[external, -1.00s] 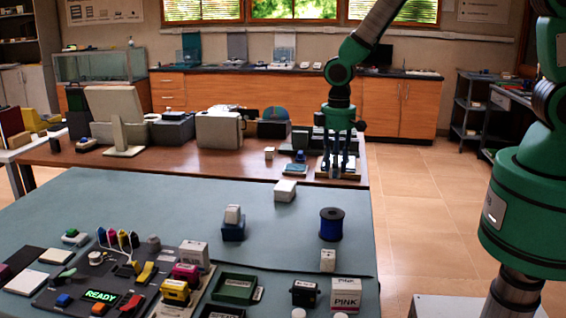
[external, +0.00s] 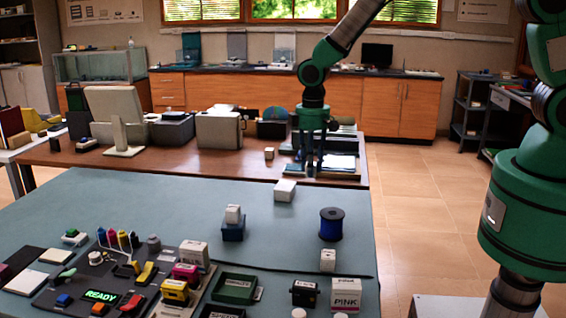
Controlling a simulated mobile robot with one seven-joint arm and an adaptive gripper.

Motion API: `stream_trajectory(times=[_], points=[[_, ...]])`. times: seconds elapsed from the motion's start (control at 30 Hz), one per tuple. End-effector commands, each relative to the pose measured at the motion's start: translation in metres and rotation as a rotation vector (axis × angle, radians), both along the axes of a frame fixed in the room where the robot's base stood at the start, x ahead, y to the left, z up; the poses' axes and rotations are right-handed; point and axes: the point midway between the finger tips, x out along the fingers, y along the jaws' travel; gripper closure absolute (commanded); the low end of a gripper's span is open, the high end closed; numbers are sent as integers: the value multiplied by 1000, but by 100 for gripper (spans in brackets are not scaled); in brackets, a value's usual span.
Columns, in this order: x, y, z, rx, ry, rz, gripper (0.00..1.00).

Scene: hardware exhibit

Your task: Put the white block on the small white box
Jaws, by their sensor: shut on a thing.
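My gripper (external: 312,166) is low over the right end of the brown table, fingers pointing down. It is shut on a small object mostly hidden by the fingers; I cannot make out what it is. Several white pieces could be the task's block or small box. One white block (external: 233,214) sits on a dark blue box (external: 233,232) on the grey-green table. A white box (external: 285,190) lies behind it to the right. A smaller white box (external: 328,260) stands near the blue spool. A small white piece (external: 269,153) is on the brown table, left of my gripper.
Flat pads (external: 338,163) lie right beside my gripper. The blue spool (external: 331,224) and PINK box (external: 346,294) stand on the near table (external: 130,200). Beige equipment (external: 219,131) stands left on the brown table (external: 180,160). The near table's back-left area is clear.

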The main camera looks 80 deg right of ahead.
Motion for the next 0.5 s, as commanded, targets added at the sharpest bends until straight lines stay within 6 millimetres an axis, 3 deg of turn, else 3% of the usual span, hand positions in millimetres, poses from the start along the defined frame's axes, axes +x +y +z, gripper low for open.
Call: stream_trajectory(times=[0.3,0.5], points=[[54,-7,-6,0,-1,0,93],[77,-10,-8,0,0,0,93]])
